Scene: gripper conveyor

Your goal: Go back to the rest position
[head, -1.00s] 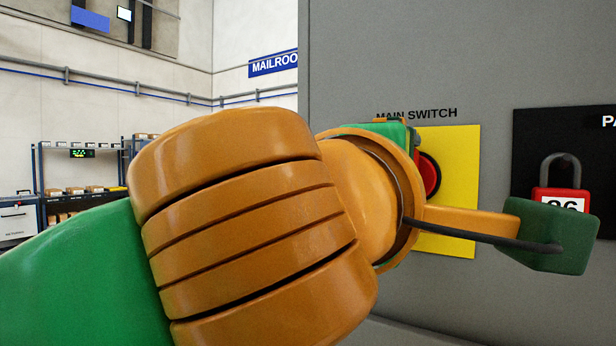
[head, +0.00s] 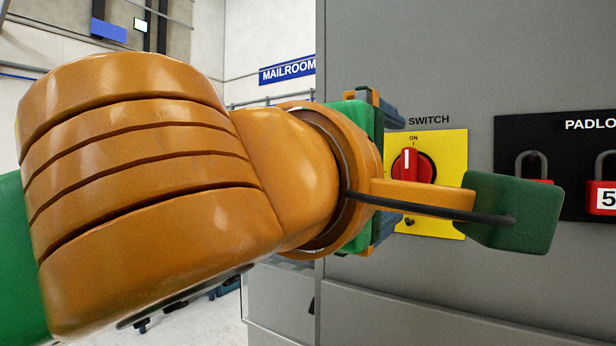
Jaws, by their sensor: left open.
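My left gripper (head: 392,168) is at the end of my orange and green arm, which comes in from the left and fills much of the head view. The gripper is open, with one finger high and one low, mostly hidden behind the orange wrist. Its jaws appear empty, just left of the red rotary switch (head: 412,166) on its yellow plate (head: 452,160). The switch's white mark points up to ON. I cannot tell the exact gap between fingers and plate. My right gripper is out of view.
A grey cabinet (head: 450,60) fills the right side close ahead. A black padlock board (head: 560,140) with red padlocks (head: 603,197) hangs on it, right of the switch. A blue MAILROOM sign (head: 287,71) is on the back wall. Floor shows at the lower left.

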